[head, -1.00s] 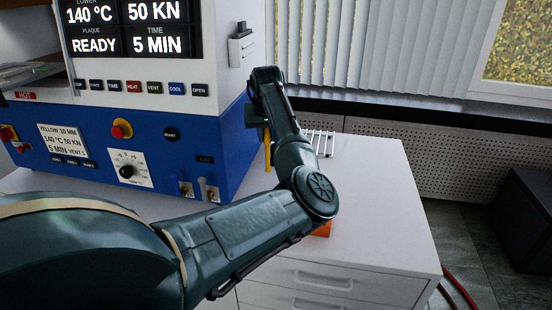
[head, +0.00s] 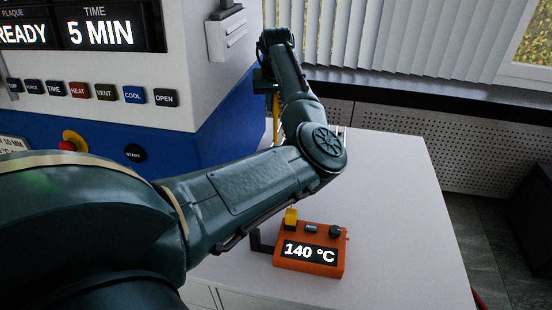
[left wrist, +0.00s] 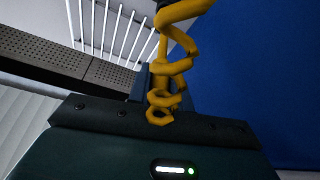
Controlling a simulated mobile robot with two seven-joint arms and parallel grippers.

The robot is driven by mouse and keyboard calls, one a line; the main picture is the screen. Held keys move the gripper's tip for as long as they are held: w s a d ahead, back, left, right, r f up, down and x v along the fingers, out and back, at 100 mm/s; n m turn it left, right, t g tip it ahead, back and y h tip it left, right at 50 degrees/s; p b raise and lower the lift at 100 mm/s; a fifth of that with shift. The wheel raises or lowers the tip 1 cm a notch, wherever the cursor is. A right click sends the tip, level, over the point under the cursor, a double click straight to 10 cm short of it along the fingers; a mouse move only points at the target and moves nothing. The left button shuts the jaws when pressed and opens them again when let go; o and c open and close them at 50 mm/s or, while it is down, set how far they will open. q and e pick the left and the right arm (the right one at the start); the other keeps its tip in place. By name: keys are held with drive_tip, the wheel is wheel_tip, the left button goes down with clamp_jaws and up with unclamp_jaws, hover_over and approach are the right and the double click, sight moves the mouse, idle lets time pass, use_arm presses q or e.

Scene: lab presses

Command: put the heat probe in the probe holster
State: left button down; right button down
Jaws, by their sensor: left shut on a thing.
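My left gripper (head: 264,84) is beside the blue side of the press, and my own arm partly hides it. It is shut on the heat probe, whose yellow part (head: 276,116) hangs below it. In the left wrist view the probe's yellow coiled cord (left wrist: 172,68) runs across the jaws, and the probe's tip cannot be made out. An orange meter (head: 310,232) reading 140 °C stands on the white cabinet top. A black bracket (head: 262,243) at its left side may be the probe holster; I cannot tell for sure. My right gripper is not in view.
The press (head: 215,150) fills the left, with a light box (head: 228,38) on its side. A white wire rack shows in the left wrist view (left wrist: 110,28). The cabinet top (head: 390,200) is clear right of the meter. Blinds and a perforated panel stand behind.

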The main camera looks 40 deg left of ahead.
sight(276, 131)
use_arm(q)
drive_tip(key=shift+w+a, duration=0.15)
drive_tip(key=shift+w, duration=0.05)
drive_tip(key=shift+f, duration=0.3)
wheel_tip(276, 131, down, 9)
drive_tip(key=shift+f, duration=0.1)
drive_tip(key=c, duration=1.3)
unclamp_jaws()
drive_tip(key=shift+f, duration=0.15)
drive_tip(key=shift+o, duration=0.2)
